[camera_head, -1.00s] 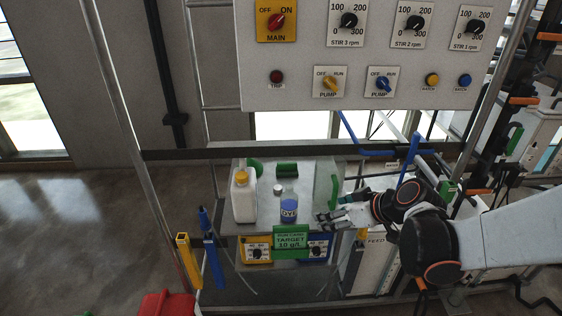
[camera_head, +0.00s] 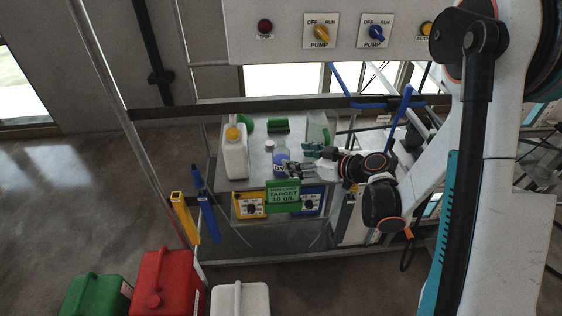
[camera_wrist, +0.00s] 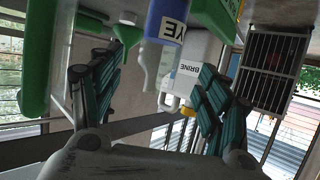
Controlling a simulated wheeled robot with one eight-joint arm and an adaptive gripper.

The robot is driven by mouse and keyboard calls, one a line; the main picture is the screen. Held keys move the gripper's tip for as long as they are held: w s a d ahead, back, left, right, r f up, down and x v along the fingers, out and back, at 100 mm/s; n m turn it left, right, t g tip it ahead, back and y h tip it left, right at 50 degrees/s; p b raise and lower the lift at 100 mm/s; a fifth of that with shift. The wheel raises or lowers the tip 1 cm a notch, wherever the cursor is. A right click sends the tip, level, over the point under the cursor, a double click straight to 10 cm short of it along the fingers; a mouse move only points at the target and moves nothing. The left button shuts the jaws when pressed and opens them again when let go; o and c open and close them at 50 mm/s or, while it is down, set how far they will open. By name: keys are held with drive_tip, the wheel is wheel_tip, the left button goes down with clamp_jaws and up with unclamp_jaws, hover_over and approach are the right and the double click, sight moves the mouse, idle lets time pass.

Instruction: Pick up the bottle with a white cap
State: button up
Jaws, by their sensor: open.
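A clear bottle (camera_head: 281,157) with blue liquid and a DYE label stands upright on the bench; its cap looks pale but is too small to be sure. In the wrist view the blue bottle (camera_wrist: 166,22) appears upside down, at the top between my fingers. A small white-topped item (camera_head: 269,146) is behind it to the left; I cannot tell whether it is a bottle or a loose cap.
A white BRINE jug (camera_head: 235,158) with a yellow cap stands left of the bottle. A green funnel (camera_wrist: 126,36) is nearby. A green TARGET sign (camera_head: 283,195) hangs at the bench front. Red (camera_head: 166,285) and green (camera_head: 95,296) canisters stand below left. A metal rail crosses behind.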

sight(287, 155)
drive_tip(key=shift+b+x, duration=1.4)
drive_tip(key=shift+x, duration=2.6)
drive_tip(key=shift+r, duration=0.15)
drive_tip(key=c, duration=1.4)
drive_tip(key=shift+o, duration=0.2)
drive_tip(key=shift+r, duration=0.1)
